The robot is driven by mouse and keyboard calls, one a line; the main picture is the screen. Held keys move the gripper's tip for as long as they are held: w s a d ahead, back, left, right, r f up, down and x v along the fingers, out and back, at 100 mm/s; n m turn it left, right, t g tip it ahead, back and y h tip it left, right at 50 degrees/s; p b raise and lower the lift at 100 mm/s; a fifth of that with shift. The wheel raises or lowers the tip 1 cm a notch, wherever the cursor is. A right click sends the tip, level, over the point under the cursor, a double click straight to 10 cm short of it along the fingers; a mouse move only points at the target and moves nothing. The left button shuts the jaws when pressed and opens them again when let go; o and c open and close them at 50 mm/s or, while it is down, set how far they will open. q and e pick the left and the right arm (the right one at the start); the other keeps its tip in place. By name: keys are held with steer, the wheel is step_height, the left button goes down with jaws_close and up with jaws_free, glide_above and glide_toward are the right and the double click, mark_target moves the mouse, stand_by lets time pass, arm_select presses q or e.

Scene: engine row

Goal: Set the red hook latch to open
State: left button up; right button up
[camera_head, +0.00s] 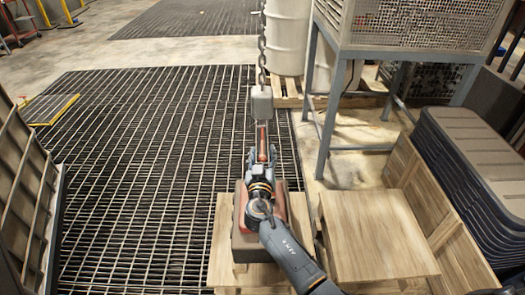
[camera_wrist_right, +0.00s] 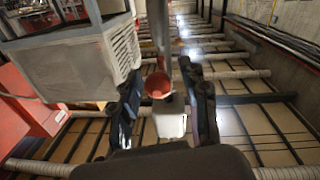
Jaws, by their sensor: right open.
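A grey hook block (camera_head: 262,103) hangs from a chain in the head view. Below it is a narrow metal hook with the red latch (camera_head: 262,142), seen as a slim red strip. My right gripper (camera_head: 260,152) reaches up to the latch from below, its fingers on either side of it. In the right wrist view a red rounded end (camera_wrist_right: 158,85) shows between the two open fingers of my right gripper (camera_wrist_right: 161,72), with a gap on each side. Part of the hook is hidden by the gripper. Whether the latch is open or closed cannot be told. My left gripper is not in view.
A red and brown block on a wooden crate (camera_head: 226,240) stands under my right arm. Another wooden crate (camera_head: 375,235) and stacked dark trays (camera_head: 470,150) are at the right. A metal-legged cage stand (camera_head: 330,100) is behind. Grated floor (camera_head: 150,150) is clear at left.

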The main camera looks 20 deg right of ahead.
steer(key=shift+w+d, duration=0.15)
steer(key=shift+w, duration=0.2)
jaws_close()
